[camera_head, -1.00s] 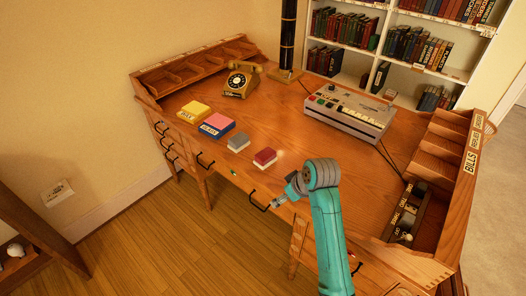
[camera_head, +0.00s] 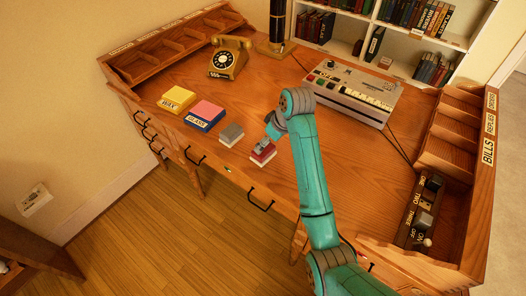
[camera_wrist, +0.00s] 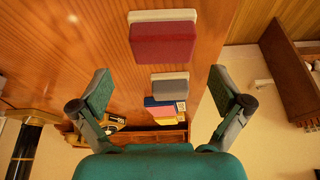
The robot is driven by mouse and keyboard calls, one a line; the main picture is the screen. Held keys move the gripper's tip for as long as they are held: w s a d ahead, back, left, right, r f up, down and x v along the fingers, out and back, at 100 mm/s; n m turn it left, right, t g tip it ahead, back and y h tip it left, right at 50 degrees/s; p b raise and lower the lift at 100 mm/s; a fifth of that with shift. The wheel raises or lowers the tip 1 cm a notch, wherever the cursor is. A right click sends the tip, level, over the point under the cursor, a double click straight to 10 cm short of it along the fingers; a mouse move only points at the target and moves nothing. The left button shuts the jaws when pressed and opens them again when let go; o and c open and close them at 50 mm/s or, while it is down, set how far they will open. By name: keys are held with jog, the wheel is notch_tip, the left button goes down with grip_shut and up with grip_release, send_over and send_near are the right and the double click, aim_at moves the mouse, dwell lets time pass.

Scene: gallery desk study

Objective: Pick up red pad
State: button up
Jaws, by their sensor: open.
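The red pad (camera_head: 262,153) is a small block with a dark red top and a pale base, lying near the front edge of the wooden desk. In the wrist view the red pad (camera_wrist: 164,43) is above the level of the fingertips, centred between the two fingers. My gripper (camera_head: 268,140) is over the red pad in the head view and partly covers it. In the wrist view my gripper (camera_wrist: 160,92) is open, its fingers wide apart with nothing between them. I cannot tell whether it touches the pad.
A grey pad (camera_head: 231,134), a pink-and-blue pad (camera_head: 205,115) and a yellow pad (camera_head: 177,98) lie in a row to the left. A gold telephone (camera_head: 229,58) stands behind them. A keyed machine (camera_head: 350,92) is at the back right. The desk's middle (camera_head: 340,150) is clear.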

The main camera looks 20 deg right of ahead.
aim_at(263, 152)
jog(key=shift+x, duration=2.85)
jog(key=shift+s+a, duration=0.1)
jog(key=shift+s, duration=0.1)
jog(key=c, duration=1)
